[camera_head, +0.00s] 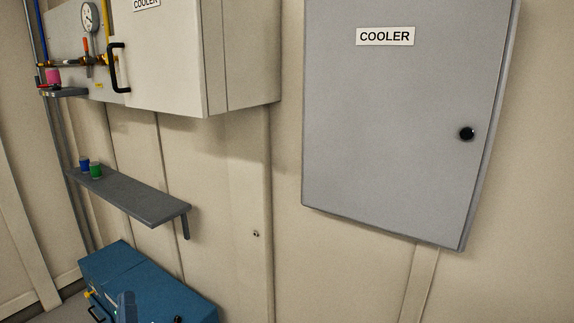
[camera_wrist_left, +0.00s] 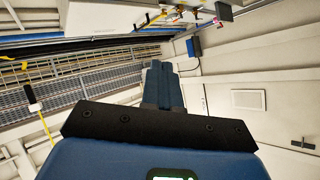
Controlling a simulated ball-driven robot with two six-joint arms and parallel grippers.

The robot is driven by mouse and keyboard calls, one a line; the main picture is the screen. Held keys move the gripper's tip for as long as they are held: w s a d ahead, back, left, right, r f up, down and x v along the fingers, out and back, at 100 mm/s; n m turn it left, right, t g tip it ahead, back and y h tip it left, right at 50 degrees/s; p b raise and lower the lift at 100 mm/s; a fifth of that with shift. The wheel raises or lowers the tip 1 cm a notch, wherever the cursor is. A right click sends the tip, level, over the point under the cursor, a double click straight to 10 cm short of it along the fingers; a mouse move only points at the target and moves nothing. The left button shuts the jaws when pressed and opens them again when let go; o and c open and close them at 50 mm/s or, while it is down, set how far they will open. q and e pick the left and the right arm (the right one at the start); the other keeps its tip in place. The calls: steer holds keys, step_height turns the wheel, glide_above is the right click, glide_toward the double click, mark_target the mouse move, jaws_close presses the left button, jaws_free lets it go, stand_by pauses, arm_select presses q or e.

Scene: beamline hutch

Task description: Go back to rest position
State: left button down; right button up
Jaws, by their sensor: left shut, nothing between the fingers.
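My right gripper is in neither view.
A grey cooler cabinet (camera_head: 400,120) with a black knob hangs on the beige wall. A second cooler box (camera_head: 165,65) hangs upper left, beside a gauge (camera_head: 90,17). A grey shelf (camera_head: 140,200) carries a blue and a green cup (camera_head: 96,171). The blue box (camera_head: 165,290) stands below.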

arm_select(q)
steer(key=s+d+f+m+g+h, duration=0.3)
steer(key=s+d+f+m+h, duration=0.1)
steer(key=s+f, duration=0.5)
steer(key=s+d+f+m+g+h, duration=0.3)
steer(key=s+d+f+m+h, duration=0.2)
steer(key=s, duration=0.8)
step_height(320, 180, down, 4)
steer(key=d+m, duration=0.2)
steer(key=m, duration=0.1)
steer(key=shift+s+d+f, duration=0.15)
steer(key=shift+s+f, duration=0.1)
steer(key=shift+s, duration=0.05)
